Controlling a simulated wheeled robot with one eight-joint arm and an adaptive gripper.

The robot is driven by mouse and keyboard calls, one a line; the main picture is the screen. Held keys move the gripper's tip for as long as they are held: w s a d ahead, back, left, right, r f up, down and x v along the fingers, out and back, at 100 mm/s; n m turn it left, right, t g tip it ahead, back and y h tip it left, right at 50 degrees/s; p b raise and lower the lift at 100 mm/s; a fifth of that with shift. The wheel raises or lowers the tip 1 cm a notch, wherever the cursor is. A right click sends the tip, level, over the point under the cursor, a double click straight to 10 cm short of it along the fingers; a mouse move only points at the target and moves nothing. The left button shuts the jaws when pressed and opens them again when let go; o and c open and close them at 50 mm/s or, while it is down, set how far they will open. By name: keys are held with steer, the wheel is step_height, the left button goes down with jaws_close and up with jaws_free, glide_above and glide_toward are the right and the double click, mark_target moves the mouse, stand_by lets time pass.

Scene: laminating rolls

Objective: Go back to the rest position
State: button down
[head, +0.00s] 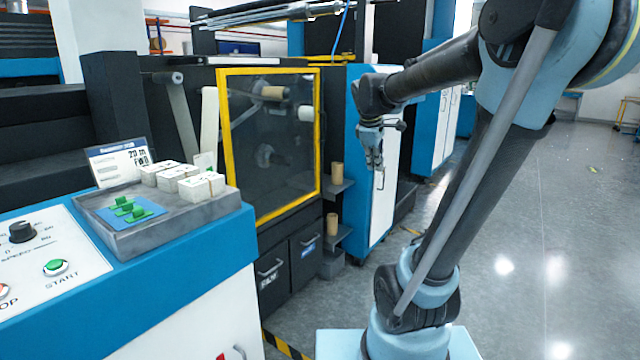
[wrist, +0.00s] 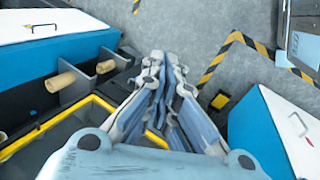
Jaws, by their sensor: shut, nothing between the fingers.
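My gripper (head: 376,165) hangs from my arm in the head view, in front of the blue and white cabinet (head: 372,190) and to the right of the yellow-framed machine window (head: 270,140). In the wrist view my gripper (wrist: 163,62) points over the grey floor, its fingers together and empty. It appears apart from the machines around it.
Two tan rolls sit on side shelves, an upper one (head: 337,175) and a lower one (head: 332,224). A grey tray (head: 150,240) with white stacks and green pieces rests on the blue console at left. Open floor (head: 540,230) lies at right.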

steer(key=s+f+m+g+y, duration=0.1)
steer(key=s+f+m, duration=0.5)
steer(key=s+f, duration=0.3)
steer(key=s+d+f+m+y, duration=0.1)
steer(key=s+f+m, duration=0.5)
steer(key=s+f, duration=0.4)
steer(key=s, duration=0.6)
steer(key=shift+s+d+f+g, duration=0.25)
steer(key=shift+s+g, duration=0.05)
steer(key=shift+g, duration=0.1)
steer(key=shift+a, duration=0.15)
